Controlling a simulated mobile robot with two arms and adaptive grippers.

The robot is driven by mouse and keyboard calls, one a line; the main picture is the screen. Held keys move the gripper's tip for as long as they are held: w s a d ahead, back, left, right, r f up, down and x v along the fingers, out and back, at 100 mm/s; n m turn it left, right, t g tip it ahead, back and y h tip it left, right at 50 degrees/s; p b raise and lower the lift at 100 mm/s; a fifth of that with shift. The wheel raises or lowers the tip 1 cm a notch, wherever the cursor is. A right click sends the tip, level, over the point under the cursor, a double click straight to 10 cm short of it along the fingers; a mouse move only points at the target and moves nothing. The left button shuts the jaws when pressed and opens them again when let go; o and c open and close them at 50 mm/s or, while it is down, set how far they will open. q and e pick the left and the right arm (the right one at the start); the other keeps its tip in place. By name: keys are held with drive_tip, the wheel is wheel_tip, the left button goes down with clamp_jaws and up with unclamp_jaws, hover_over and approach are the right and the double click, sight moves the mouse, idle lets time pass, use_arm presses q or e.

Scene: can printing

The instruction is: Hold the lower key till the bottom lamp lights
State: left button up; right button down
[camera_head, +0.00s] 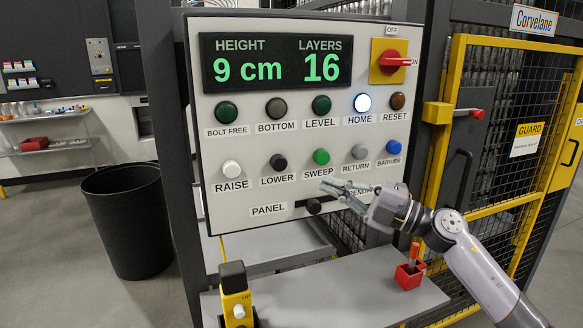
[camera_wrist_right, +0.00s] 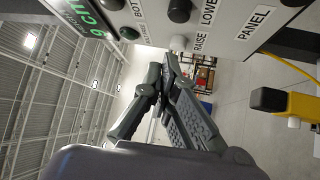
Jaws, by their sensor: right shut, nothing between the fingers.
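The black LOWER key (camera_head: 278,162) is on the panel's lower row, between RAISE and SWEEP. It also shows at the top of the right wrist view (camera_wrist_right: 180,10). The BOTTOM lamp (camera_head: 276,109) above it is dark. The HOME lamp (camera_head: 362,103) glows white-blue. My right gripper (camera_head: 332,188) is shut and empty, in front of the panel below the SWEEP and RETURN keys. In the head view its tips are right of and below the LOWER key, apart from it. The wrist view shows the closed fingers (camera_wrist_right: 170,66). My left gripper is out of view.
The display (camera_head: 276,62) reads HEIGHT 9 cm, LAYERS 16. A red switch (camera_head: 389,61) marked ON and OFF is at top right. A yellow device (camera_head: 235,290) and a red holder (camera_head: 409,277) with an orange-handled tool stand on the shelf below. A yellow mesh guard is right.

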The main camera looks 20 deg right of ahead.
sight(279, 163)
drive_tip(key=d+n+g, duration=0.1)
drive_tip(key=s+d+r+n+g+h, duration=0.1)
drive_tip(key=g, duration=0.1)
drive_tip(key=shift+s+d+r+n, duration=0.15)
drive_tip(key=shift+d+r+n, duration=0.05)
drive_tip(key=shift+n, duration=0.2)
drive_tip(key=shift+a, duration=0.1)
drive_tip(key=w+d+p+x, duration=0.1)
drive_tip(key=p+x, duration=0.5)
drive_tip(key=x, duration=0.6)
drive_tip(key=shift+w, duration=0.85)
